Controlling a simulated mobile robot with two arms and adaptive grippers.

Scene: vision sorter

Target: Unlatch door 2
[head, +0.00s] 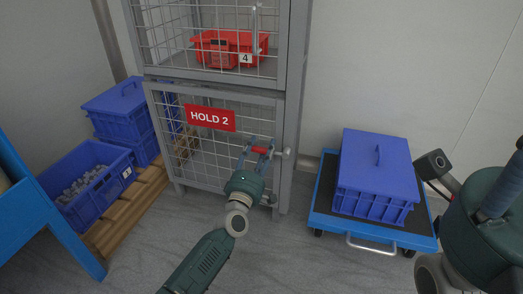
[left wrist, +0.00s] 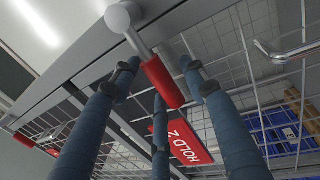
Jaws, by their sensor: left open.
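Door 2 (head: 205,145) is the lower mesh door of the grey cage, with a red HOLD 2 sign (head: 210,118) that also shows in the left wrist view (left wrist: 188,143). Its latch handle has a red grip (head: 261,150) on a metal pivot at the door's right edge. The red grip also shows in the left wrist view (left wrist: 163,82). My left gripper (head: 259,148) is open at the latch, its blue-grey fingers on either side of the red grip. I cannot tell whether any finger touches it. The door looks shut.
The upper cage compartment holds a red crate (head: 228,51) marked 4. A lidded blue crate (head: 376,172) sits on a blue trolley (head: 325,205) right of the cage. Blue crates (head: 95,185) stand on a wooden pallet (head: 128,215) at left. Open floor lies before the cage.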

